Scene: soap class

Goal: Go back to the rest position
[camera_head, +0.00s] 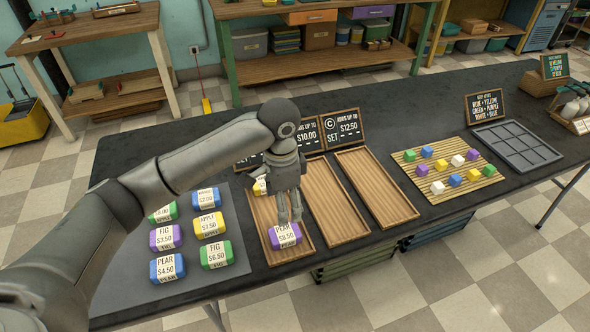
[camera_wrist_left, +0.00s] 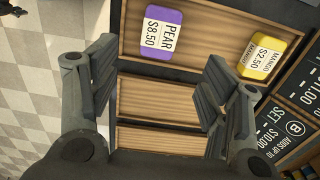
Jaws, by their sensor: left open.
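My left gripper (camera_head: 290,214) hangs over the left wooden tray (camera_head: 302,244). In the left wrist view its fingers (camera_wrist_left: 158,78) are wide apart with nothing between them. A purple soap marked PEAR $8.50 (camera_head: 284,236) lies in that tray near its front end and also shows in the wrist view (camera_wrist_left: 162,32). A yellow soap marked MANGO $2.50 (camera_wrist_left: 262,56) lies at the tray's back end; in the head view it is partly hidden behind my gripper (camera_head: 260,187). My right arm is not in view.
The middle tray (camera_head: 335,207) and right tray (camera_head: 377,188) are empty, with price signs (camera_head: 342,128) standing behind. A grey mat (camera_head: 200,284) at left holds several soaps. A slatted board with coloured cubes (camera_head: 410,163) and a grey compartment tray (camera_head: 516,146) are at right.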

